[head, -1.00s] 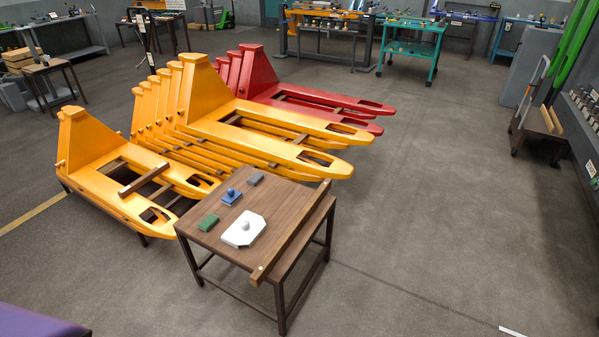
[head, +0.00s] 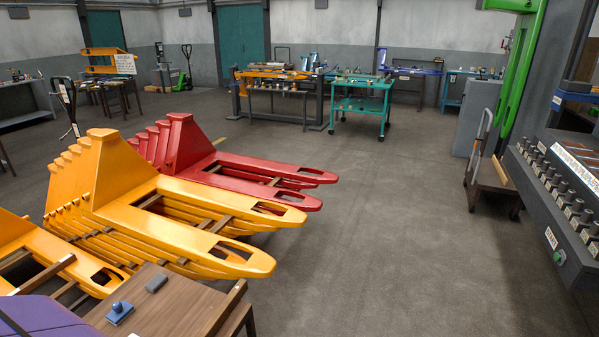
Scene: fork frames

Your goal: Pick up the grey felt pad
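A small dark grey block-shaped pad (head: 157,283), which looks like the grey felt pad, lies flat on the brown wooden table (head: 180,312) at the lower left of the head view. A blue object with a round knob (head: 119,312) sits on the table just left of and nearer than the pad. The near part of the table is cut off by the bottom edge of the view. Neither of my grippers is in view.
Yellow pallet-truck frames (head: 190,238) stand right behind the table, with red ones (head: 235,168) beyond. A wooden bar (head: 226,308) lies along the table's right edge. Open floor (head: 400,240) lies to the right, up to a grey tool rack (head: 560,215).

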